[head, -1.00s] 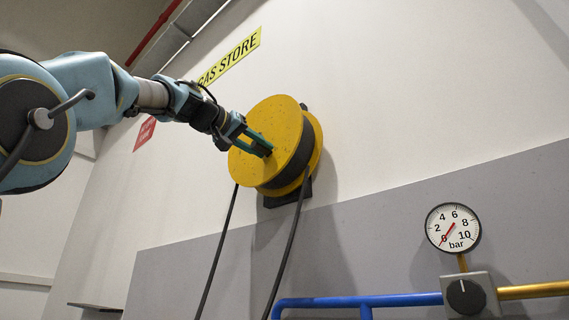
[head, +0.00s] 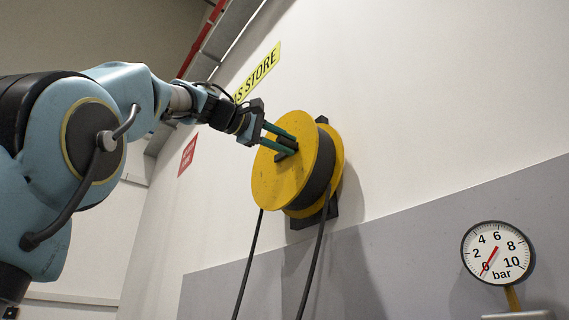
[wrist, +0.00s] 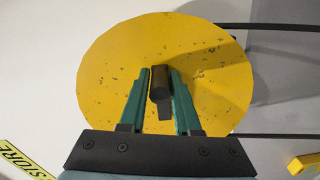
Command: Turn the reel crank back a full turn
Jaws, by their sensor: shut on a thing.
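The yellow reel (head: 275,188) is mounted on the wall in the head view, and its round yellow face (wrist: 110,70) fills much of the wrist view. The dark crank handle (wrist: 161,86) stands out from that face near its middle. My gripper (head: 290,146) is at the reel face, a little above its centre in the head view. In the wrist view my gripper (wrist: 160,76) has one green finger on each side of the crank handle, shut on it. The crank's base (head: 283,155) is partly hidden by the fingers.
Two dark hoses (head: 247,265) hang below the reel. A pressure gauge (head: 498,252) is on the wall at lower right. A yellow sign (head: 262,70) is behind my arm, and a red sign (head: 187,155) is to the left.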

